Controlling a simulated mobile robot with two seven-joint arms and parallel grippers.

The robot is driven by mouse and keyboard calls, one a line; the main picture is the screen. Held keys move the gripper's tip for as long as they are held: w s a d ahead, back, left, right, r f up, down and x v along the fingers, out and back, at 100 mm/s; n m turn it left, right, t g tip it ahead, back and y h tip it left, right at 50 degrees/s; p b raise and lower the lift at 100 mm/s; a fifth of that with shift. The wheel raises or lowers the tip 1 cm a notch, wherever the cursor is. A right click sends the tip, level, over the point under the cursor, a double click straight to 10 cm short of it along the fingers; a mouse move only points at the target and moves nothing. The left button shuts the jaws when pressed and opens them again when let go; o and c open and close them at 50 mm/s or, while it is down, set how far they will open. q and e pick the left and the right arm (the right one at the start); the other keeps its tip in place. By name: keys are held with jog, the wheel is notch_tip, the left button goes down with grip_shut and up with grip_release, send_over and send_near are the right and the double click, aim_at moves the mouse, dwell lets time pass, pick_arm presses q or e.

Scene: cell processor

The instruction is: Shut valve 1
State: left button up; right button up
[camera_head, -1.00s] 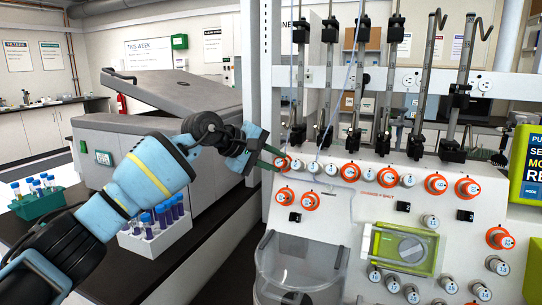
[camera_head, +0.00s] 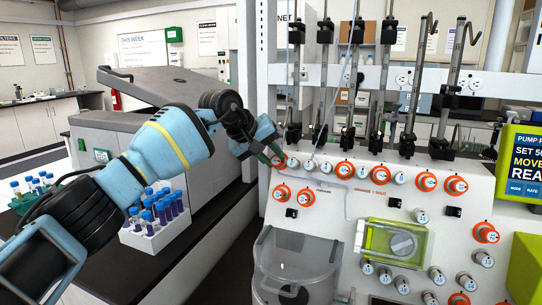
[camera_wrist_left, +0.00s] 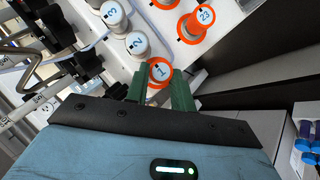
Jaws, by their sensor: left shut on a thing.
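Valve 1 (camera_head: 279,162) is the leftmost knob in the upper row on the white panel. It has a white face and an orange ring. In the left wrist view, valve 1 (camera_wrist_left: 160,72) shows its number between the two green fingers. My left gripper (camera_head: 272,156) is shut on valve 1, with one finger on each side; in the left wrist view, my left gripper (camera_wrist_left: 163,84) hides part of the knob's near side. My right gripper is in neither view.
Valve 23 (camera_wrist_left: 204,16) and grey-ringed valve 3 (camera_wrist_left: 112,12) are close by. A clear container (camera_head: 296,262) is below on the panel. Vertical rods rise above the panel.

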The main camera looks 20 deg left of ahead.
pick_arm(q)
jog(key=shift+r, duration=0.1)
jog(key=o, duration=1)
jog(key=v, duration=0.7)
jog(key=shift+s+a+r, duration=0.2)
jog(key=shift+r, duration=0.05)
